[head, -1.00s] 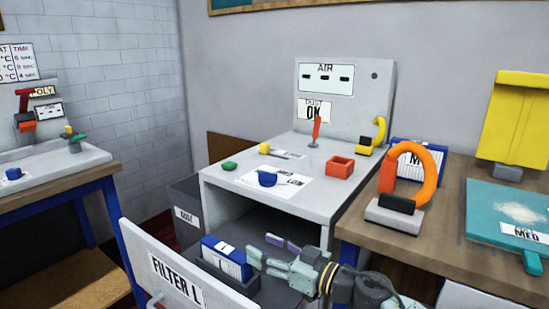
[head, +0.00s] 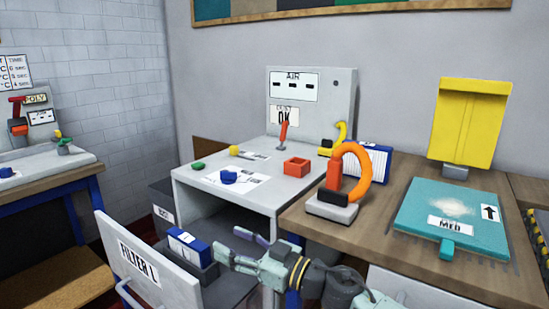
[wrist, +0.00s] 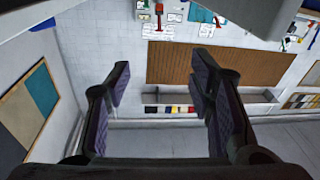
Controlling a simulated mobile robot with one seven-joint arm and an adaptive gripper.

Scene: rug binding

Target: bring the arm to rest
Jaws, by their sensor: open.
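My gripper (head: 236,249) shows low in the middle of the head view, with its fingers pointing left. It is in front of the grey cabinet, near the blue-and-white filter block (head: 188,246) in the dark open drawer. In the wrist view my gripper (wrist: 160,90) has its two dark padded fingers wide apart, with nothing between them. Past the fingers I see a white wall, a brown panel and a shelf. I cannot tell whether the gripper touches the filter block.
The wooden bench (head: 375,215) at right bears an orange-handled tool (head: 370,172), a teal board marked MED (head: 480,220) and a yellow upright piece (head: 468,120). The cabinet top (head: 260,180) holds small coloured parts.

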